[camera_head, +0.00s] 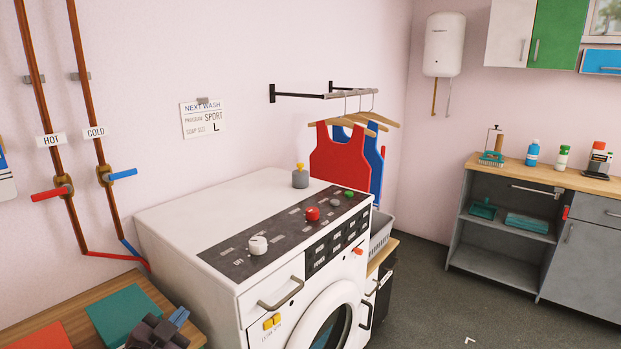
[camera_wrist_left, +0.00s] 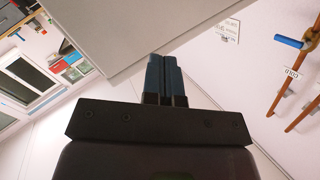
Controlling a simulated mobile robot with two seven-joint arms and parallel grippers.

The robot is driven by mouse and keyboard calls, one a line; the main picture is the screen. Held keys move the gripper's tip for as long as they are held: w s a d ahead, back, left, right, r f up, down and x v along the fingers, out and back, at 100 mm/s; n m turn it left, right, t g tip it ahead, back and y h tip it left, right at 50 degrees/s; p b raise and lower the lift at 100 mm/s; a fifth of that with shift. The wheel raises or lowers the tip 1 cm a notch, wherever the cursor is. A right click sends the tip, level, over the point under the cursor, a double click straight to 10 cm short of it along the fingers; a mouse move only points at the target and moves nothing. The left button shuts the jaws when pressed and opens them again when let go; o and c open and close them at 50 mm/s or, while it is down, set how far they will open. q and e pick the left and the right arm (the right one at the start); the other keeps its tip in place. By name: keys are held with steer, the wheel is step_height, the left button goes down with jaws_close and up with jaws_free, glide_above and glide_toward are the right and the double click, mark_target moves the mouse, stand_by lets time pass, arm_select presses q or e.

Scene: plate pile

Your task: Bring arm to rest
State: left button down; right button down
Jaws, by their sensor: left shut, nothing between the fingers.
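My left gripper (camera_head: 179,316) is at the bottom left of the head view, above the wooden table (camera_head: 55,325). Its blue fingers point up and to the right, towards the washing machine's side. In the left wrist view the two dark blue fingers (camera_wrist_left: 165,76) lie side by side, shut with nothing between them. A large pale grey panel (camera_wrist_left: 125,30) fills the picture beyond the fingertips; I cannot tell what it belongs to. My right gripper is in neither view.
The white washing machine (camera_head: 170,215) stands right of my gripper. A teal board (camera_head: 118,312) and an orange board (camera_head: 45,338) lie on the table. The hot pipe (camera_head: 38,88) and cold pipe (camera_head: 86,88) run down the left wall. Open floor (camera_head: 430,310) lies at the right.

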arm_select(q)
steer(key=s+f+n+g+y, duration=0.2)
steer(key=s+f+n, duration=0.1)
steer(key=s+f, duration=0.7)
steer(key=s+a+f+n+g+y, duration=0.1)
steer(key=s+f+n+g, duration=0.2)
steer(key=s+f, duration=0.8)
steer(key=s+n, duration=0.1)
steer(key=s, duration=0.4)
steer(key=shift+a+f+n+g+y, duration=0.2)
steer(key=shift+a+n+g+y, duration=0.1)
steer(key=shift+y, duration=0.1)
